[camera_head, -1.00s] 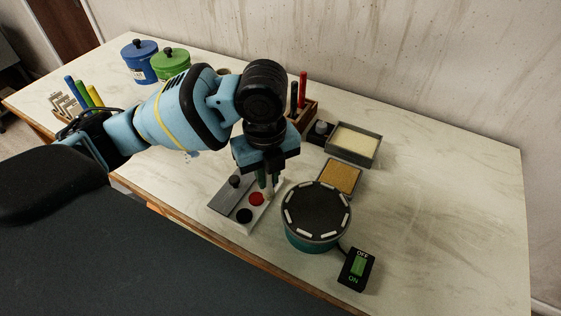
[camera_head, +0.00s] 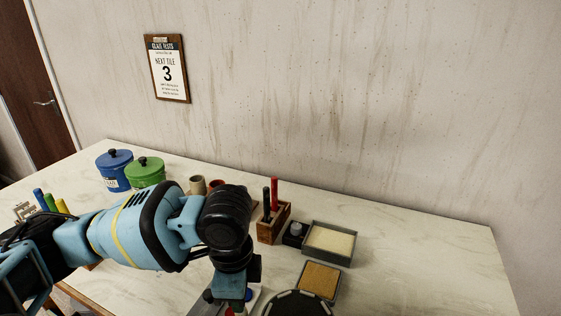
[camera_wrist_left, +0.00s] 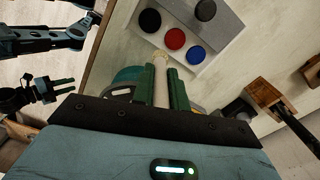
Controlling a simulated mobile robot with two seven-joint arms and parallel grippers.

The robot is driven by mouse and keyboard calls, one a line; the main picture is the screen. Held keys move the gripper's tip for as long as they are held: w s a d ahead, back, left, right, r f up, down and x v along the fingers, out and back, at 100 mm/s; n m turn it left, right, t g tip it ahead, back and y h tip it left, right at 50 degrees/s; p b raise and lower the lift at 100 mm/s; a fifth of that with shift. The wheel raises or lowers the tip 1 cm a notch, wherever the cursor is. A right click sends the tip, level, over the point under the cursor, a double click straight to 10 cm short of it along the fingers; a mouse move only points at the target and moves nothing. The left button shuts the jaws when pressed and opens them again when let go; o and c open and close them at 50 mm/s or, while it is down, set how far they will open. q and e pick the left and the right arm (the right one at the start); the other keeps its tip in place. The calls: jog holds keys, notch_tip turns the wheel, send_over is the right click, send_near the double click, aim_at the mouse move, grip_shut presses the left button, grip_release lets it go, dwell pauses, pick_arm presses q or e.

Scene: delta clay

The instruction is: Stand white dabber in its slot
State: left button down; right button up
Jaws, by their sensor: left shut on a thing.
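The white dabber (camera_wrist_left: 160,92) is a pale stick between the two green fingers of my left gripper (camera_wrist_left: 162,72), which is shut on it. In the left wrist view its end points toward a pale tray with black, red and blue round wells (camera_wrist_left: 175,39). In the head view the fingers and dabber are below the frame. The wooden rack (camera_head: 272,230) holds an upright black dabber (camera_head: 266,198) and red dabber (camera_head: 274,190); it stands to the right of my left arm. The rack also shows in the left wrist view (camera_wrist_left: 262,93). Its free slot cannot be made out.
Right of the rack are a dark block with a knob (camera_head: 295,233), a cream-filled tray (camera_head: 330,242) and a tan pad (camera_head: 320,279). The dark round wheel (camera_head: 300,307) is at the bottom edge. Blue (camera_head: 114,170) and green (camera_head: 145,172) canisters stand at the back left. The table's right side is clear.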

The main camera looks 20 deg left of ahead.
pick_arm(q)
jog(key=n, duration=0.3)
jog(key=shift+s+a+f+n, duration=0.1)
jog(key=shift+a+n, duration=0.05)
jog(key=shift+n, duration=0.25)
jog(key=n, duration=0.3)
jog(key=shift+s+a+f+n, duration=0.1)
jog(key=shift+s+a+n, duration=0.05)
jog(key=shift+n, duration=0.15)
jog(key=n, duration=0.6)
jog(key=shift+s+a+f+n, duration=0.2)
jog(key=shift+a+f+n, duration=0.05)
jog(key=shift+a+n, duration=0.05)
jog(key=shift+s, duration=0.15)
